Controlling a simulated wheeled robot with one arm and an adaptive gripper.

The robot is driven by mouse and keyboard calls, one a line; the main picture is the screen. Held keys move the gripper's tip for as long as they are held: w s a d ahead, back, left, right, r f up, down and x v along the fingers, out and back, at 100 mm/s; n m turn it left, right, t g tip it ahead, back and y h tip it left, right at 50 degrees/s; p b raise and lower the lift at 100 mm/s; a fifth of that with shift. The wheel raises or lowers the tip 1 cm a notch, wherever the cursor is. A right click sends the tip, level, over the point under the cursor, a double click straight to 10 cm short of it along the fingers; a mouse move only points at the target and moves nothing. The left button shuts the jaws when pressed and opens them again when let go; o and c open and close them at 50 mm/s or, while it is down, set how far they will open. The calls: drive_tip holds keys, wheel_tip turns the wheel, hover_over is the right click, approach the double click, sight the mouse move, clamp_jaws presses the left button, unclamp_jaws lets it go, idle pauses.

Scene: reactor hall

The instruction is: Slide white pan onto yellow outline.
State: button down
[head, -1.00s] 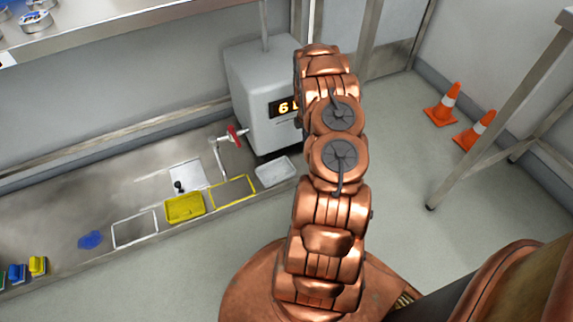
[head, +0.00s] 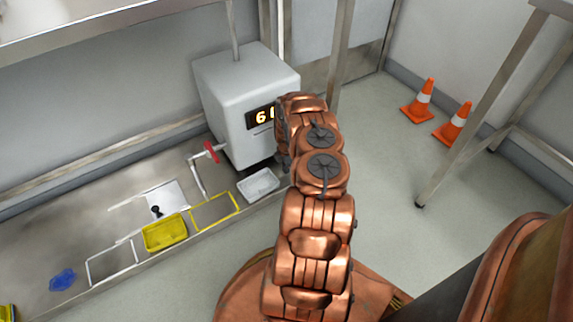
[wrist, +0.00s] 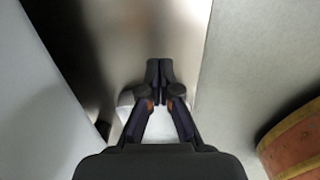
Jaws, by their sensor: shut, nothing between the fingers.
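The white pan (head: 259,184) sits on the steel bench beside the grey machine, close to my arm. The yellow outline (head: 214,210) is marked on the bench just left of the pan and looks empty. The pan lies outside it. In the wrist view my gripper (wrist: 160,72) is shut and empty, its fingertips pointing along the bench. The white pan (wrist: 160,128) shows behind and between the fingers, partly covered by them. I cannot tell whether they touch it. In the head view my arm hides most of the gripper.
A yellow pan (head: 165,235) stands left of the yellow outline, then a white outline (head: 111,262) and a blue patch (head: 62,279). Two orange cones (head: 419,104) stand on the floor at right.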

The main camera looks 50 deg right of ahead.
sight(280, 178)
wheel_tip(280, 178, down, 2)
drive_tip(key=shift+d+f+b, duration=0.1)
drive_tip(key=shift+b, duration=0.2)
drive_tip(key=shift+w+a+b, duration=0.3)
drive_tip(key=shift+a+b, duration=0.1)
drive_tip(key=shift+a, duration=0.55)
drive_tip(key=shift+w+a, duration=0.3)
drive_tip(key=shift+a, duration=0.25)
drive_tip(key=shift+w+a+b, duration=0.1)
drive_tip(key=shift+a+b, duration=0.25)
drive_tip(key=shift+a, duration=0.05)
